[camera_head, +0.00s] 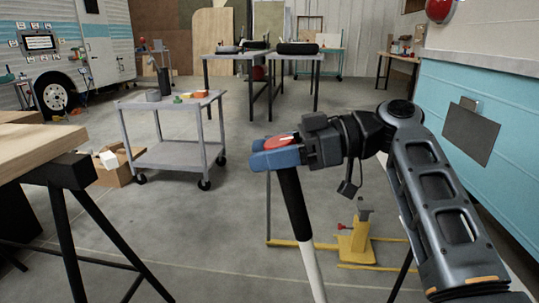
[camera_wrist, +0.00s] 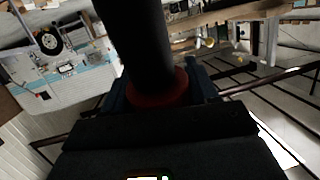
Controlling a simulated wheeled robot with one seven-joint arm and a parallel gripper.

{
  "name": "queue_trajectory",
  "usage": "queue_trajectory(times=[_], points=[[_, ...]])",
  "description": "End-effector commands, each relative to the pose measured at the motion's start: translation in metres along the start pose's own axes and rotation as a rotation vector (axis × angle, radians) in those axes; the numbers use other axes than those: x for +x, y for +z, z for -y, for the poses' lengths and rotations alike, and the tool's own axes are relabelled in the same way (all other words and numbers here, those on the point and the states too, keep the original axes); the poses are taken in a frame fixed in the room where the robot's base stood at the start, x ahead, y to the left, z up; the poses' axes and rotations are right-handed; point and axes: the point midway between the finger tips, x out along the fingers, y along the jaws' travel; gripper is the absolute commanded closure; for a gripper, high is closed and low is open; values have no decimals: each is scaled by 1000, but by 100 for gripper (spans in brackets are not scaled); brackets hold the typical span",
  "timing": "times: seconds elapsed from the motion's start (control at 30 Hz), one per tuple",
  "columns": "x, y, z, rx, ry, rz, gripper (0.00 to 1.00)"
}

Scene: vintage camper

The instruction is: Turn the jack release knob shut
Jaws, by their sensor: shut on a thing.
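A round red knob (camera_head: 281,143) with a pale mark on its top sits at the head of a black and white pole (camera_head: 293,205). The pole slants down and leaves the head view at the bottom. My gripper (camera_head: 275,155) comes from the right and its blue fingers are shut around the knob. In the wrist view the red knob (camera_wrist: 160,95) lies between the two fingers, and the pole's black grip (camera_wrist: 140,45) runs away beyond it. The pole's lower end is out of view. The pale mark is too small to read for its turn.
A yellow stand (camera_head: 355,243) with a small red part is on the floor beyond the pole. A grey cart (camera_head: 170,155) stands at the back left, and a wooden bench (camera_head: 40,150) is at the near left. A blue camper wall (camera_head: 455,95) closes the right side. Floor between is open.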

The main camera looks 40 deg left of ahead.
Motion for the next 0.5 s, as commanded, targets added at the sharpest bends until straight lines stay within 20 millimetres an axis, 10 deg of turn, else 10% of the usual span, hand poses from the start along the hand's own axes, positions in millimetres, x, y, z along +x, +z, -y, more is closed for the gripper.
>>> queue_trajectory(times=[0.5], points=[[0,1,1,6,-63,4,72]])
